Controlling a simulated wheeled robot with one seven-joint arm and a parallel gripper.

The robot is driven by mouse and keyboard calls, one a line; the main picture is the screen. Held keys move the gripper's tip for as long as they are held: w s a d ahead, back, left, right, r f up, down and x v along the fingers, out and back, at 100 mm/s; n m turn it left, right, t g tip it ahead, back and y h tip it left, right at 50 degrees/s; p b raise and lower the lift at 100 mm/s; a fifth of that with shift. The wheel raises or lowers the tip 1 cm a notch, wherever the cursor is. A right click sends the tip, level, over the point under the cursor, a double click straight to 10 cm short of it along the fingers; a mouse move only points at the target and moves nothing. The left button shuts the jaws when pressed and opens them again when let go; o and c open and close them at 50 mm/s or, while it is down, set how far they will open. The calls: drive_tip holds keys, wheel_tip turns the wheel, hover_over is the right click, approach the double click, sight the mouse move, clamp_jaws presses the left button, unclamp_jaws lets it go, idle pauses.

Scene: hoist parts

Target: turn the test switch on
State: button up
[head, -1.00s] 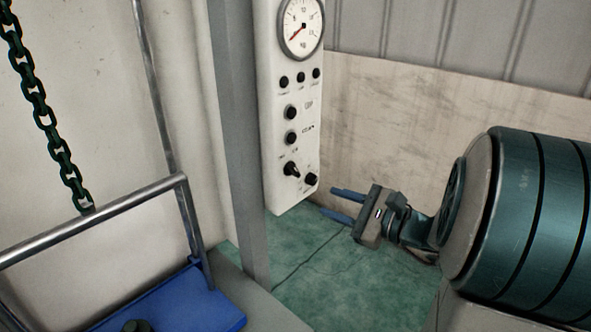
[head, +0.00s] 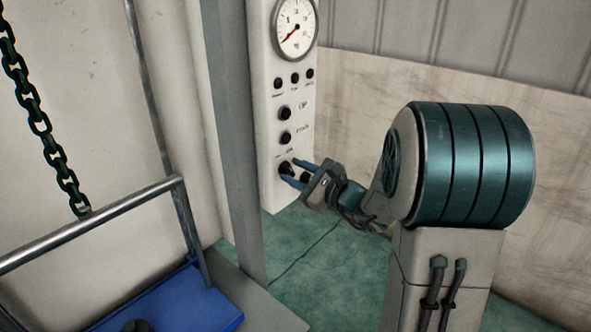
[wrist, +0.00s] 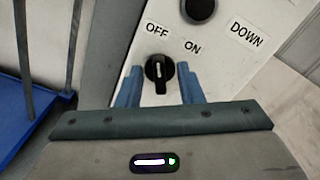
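The test switch (head: 284,168) is a black rotary knob low on the white control panel (head: 269,198). In the wrist view the switch (wrist: 159,72) sits under the labels OFF and ON. Its pale pointer line stands nearly upright, on the OFF side. My gripper (head: 293,173) is at the panel's lower end. In the wrist view the blue fingers of my gripper (wrist: 160,90) stand open on the left and right of the knob, with small gaps visible. Contact at the fingertips cannot be made out.
A round gauge (head: 296,27) and several black buttons (head: 285,113) are above the switch. A grey post (head: 233,130) stands close left of the panel. A blue platform (head: 190,300) with a metal rail (head: 100,218) and a hanging chain (head: 45,120) are farther left.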

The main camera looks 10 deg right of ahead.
drive_tip(key=shift+w+a, duration=0.2)
drive_tip(key=shift+w, duration=0.05)
clamp_jaws()
drive_tip(key=shift+m, duration=0.3)
drive_tip(key=m+p, duration=0.1)
drive_tip(key=m, duration=0.2)
drive_tip(key=m+p, duration=0.2)
drive_tip(key=m, duration=0.2)
drive_tip(key=m+p, duration=0.2)
drive_tip(key=m, duration=0.2)
drive_tip(key=shift+w+d+r, duration=0.15)
drive_tip(key=shift+w+d, duration=0.1)
drive_tip(key=shift+d, duration=0.1)
drive_tip(key=shift+m, duration=0.3)
